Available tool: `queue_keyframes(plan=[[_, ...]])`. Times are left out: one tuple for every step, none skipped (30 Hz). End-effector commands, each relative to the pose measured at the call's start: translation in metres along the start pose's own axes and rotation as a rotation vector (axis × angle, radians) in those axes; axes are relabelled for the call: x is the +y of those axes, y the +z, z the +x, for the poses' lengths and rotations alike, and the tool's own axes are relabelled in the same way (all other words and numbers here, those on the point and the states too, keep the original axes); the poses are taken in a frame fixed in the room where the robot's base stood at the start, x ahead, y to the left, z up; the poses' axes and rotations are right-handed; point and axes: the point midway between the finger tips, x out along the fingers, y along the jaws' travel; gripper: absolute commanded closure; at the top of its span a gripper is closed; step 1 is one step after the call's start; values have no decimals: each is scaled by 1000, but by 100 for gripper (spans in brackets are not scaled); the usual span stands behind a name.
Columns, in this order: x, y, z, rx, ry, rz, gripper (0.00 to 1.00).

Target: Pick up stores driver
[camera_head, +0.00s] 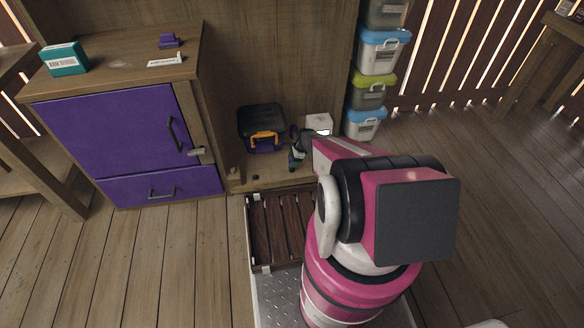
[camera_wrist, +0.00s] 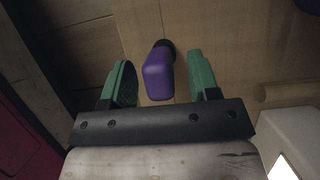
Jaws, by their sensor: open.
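A purple block-like object with a dark end (camera_wrist: 158,75), possibly the driver, shows between the two green fingers of my gripper (camera_wrist: 160,83) in the wrist view. There is a gap on each side of it, so the fingers do not grip it. It is over or on a pale wooden board, and I cannot tell its height. In the head view my gripper (camera_head: 297,155) is low over the wooden shelf, right of the black toolbox.
The black toolbox with an orange handle (camera_head: 262,128) stands on the shelf (camera_head: 285,175). A white box (camera_head: 319,124) is just behind my arm and shows close by in the wrist view (camera_wrist: 290,140). Stacked lidded bins (camera_head: 378,52) stand right; a purple-door cabinet (camera_head: 110,132) stands left.

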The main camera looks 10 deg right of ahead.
Motion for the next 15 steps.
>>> queue_keyframes(plan=[[-1, 0, 7, 0, 0, -1, 45], [-1, 0, 9, 0, -1, -1, 45], [-1, 0, 10, 0, -2, -1, 45], [-1, 0, 10, 0, -3, 0, 45], [-1, 0, 11, 0, -3, 0, 45], [0, 0, 10, 0, -3, 0, 45], [0, 0, 10, 0, -3, 0, 45], [0, 0, 10, 0, -3, 0, 45], [0, 0, 10, 0, -3, 0, 45], [0, 0, 10, 0, -3, 0, 54], [0, 0, 10, 0, -3, 0, 64], [0, 0, 10, 0, -3, 0, 77], [0, 0, 10, 0, -3, 0, 87], [0, 0, 10, 0, -3, 0, 97], [0, 0, 10, 0, -3, 0, 99]])
